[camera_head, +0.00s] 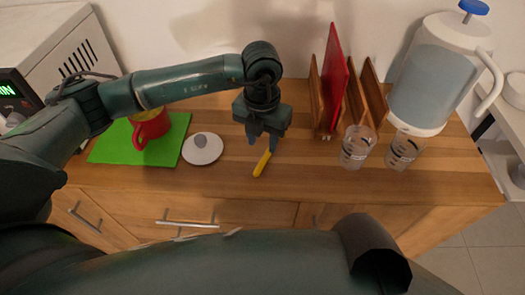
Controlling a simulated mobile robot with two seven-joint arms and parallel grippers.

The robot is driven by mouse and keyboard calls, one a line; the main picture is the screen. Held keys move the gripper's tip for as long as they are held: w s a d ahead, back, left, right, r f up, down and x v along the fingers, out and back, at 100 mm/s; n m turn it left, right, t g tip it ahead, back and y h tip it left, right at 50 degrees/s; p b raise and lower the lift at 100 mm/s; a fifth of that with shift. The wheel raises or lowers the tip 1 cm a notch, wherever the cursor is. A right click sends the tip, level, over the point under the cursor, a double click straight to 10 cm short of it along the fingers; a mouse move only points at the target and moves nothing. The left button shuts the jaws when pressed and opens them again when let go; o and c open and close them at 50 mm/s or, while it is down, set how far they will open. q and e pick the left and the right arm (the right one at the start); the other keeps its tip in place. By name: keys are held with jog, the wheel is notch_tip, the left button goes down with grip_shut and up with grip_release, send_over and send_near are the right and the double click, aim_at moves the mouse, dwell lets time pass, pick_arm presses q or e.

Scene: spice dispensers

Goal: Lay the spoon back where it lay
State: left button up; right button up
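A short yellow object (262,164), which looks like the spoon or its handle, lies slanted at the middle of the wooden counter. My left gripper (262,142) points down just above and behind it, with its two fingers apart. The upper end of the yellow object is close to the right fingertip; I cannot tell whether they touch. Any further part of the spoon is hidden or too small to make out. My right gripper is not in view; only my dark arm crosses the bottom of the picture.
A red mug (150,127) stands on a green mat (108,149) at left, beside a white lid with a grey knob (201,148). A wooden rack (318,95) holds a red board (335,75). Two clear cups (357,147) (404,150) and a large jug (432,85) stand right.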

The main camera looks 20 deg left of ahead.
pick_arm(q)
notch_tip(320, 180, up, 6)
jog(key=shift+f, duration=0.1)
jog(key=shift+s, duration=0.1)
dwell(0.5)
